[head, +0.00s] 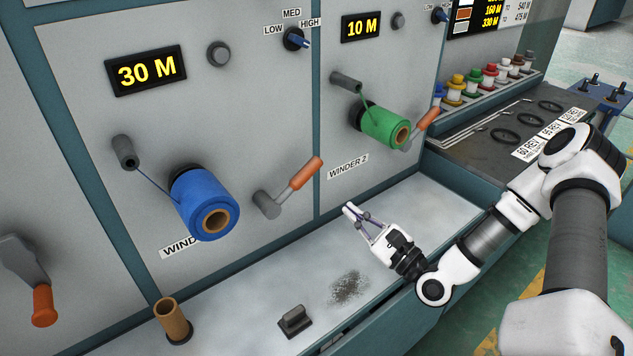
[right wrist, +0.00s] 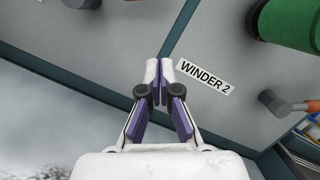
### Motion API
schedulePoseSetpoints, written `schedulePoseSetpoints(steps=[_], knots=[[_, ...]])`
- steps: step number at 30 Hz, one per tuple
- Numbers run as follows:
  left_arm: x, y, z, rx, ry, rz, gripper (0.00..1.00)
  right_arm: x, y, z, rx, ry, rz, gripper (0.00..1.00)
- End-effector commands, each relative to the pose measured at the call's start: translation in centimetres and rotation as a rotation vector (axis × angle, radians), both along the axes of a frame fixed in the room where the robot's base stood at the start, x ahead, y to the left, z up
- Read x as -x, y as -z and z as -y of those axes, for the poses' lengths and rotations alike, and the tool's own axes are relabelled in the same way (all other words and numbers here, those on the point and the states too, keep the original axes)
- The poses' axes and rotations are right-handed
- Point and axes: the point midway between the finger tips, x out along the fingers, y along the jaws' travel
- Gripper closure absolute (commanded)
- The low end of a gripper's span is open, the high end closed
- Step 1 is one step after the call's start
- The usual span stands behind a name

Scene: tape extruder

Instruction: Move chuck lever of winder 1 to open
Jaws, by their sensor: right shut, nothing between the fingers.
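The chuck lever of winder 1 (head: 305,173) has a grey hub and an orange handle tilted up to the right. It sits on the panel right of the blue tape roll (head: 205,203). The label below that roll is partly hidden and reads "WIND". My right gripper (head: 350,209) is shut and empty, below and to the right of this lever and apart from it. In the right wrist view the shut fingertips (right wrist: 160,68) point at the panel beside the "WINDER 2" label (right wrist: 205,77). A grey part at the top edge there is cut off. My left gripper is out of view.
Winder 2 carries a green roll (head: 383,125) and its own orange-handled lever (head: 425,122). Another orange-handled lever (head: 43,303) hangs down at far left. A brown core (head: 172,318) and a dark block (head: 295,320) stand on the pale ledge (head: 420,215).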

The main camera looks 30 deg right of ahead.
Motion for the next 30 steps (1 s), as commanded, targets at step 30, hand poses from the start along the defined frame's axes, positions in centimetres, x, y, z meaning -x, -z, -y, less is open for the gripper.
schedulePoseSetpoints(steps=[30], knots=[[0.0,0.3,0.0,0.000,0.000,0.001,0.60,-7.2,-5.1,-3.5,0.004,0.001,-0.001,1.00]])
